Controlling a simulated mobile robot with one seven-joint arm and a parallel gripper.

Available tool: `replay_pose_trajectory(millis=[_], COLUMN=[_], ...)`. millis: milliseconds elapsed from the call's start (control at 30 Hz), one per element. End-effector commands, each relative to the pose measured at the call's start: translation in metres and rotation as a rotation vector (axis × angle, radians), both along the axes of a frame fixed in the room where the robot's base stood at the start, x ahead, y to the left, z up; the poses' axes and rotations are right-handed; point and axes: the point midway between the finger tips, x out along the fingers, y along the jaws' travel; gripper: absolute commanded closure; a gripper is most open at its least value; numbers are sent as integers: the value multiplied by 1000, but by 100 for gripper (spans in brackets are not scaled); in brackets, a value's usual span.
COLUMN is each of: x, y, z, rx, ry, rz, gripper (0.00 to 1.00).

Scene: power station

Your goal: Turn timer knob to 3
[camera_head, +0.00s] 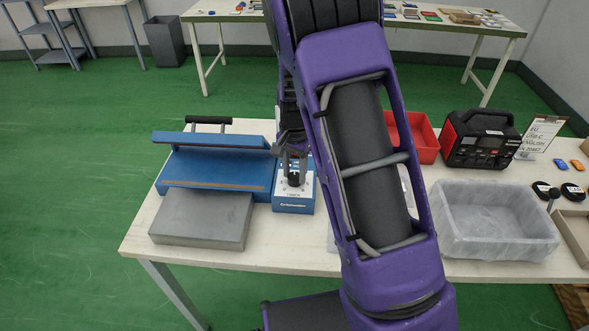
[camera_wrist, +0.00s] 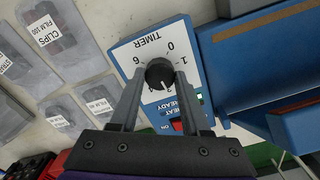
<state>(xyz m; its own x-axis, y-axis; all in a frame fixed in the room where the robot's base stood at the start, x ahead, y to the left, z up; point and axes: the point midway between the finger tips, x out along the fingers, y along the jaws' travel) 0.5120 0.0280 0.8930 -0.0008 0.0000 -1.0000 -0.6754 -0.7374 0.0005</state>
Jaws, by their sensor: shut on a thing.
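The timer box (camera_head: 293,202) is a small blue case with a white top, standing on the table beside the blue machine. Its black timer knob (camera_wrist: 160,73) shows in the wrist view on the white dial plate (camera_wrist: 146,50), with the lettering upside down. The figures 0, 1 and 6 are readable around the knob; the other figures are partly hidden by the fingers. A small pale mark shows on the knob's lower side in the picture. My gripper (camera_wrist: 161,77) is shut on the knob, one finger on each side. It also shows over the box in the head view (camera_head: 292,158).
The blue machine (camera_head: 215,172) with a grey plate (camera_head: 201,219) stands left of the box. A clear tub (camera_head: 495,222), red bin (camera_head: 424,140) and red-black device (camera_head: 480,140) stand to the right. Labelled clear packets (camera_wrist: 62,38) lie near the box in the wrist view.

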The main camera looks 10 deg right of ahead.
Motion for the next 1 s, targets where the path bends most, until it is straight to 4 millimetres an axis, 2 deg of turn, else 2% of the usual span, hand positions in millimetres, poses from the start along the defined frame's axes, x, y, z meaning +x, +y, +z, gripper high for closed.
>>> replay_pose_trajectory(millis=[300, 767, 800, 967, 1000], x=[1, 1, 1, 1, 1], y=[0, 0, 0, 0, 0], z=[1, 1, 1, 1, 1], rx=[-1, 0, 0, 0, 0], ry=[-4, -4, -4, -3, -3], rz=[-96, -109, -109, -108, -108], gripper=[100, 100, 52, 24, 24])
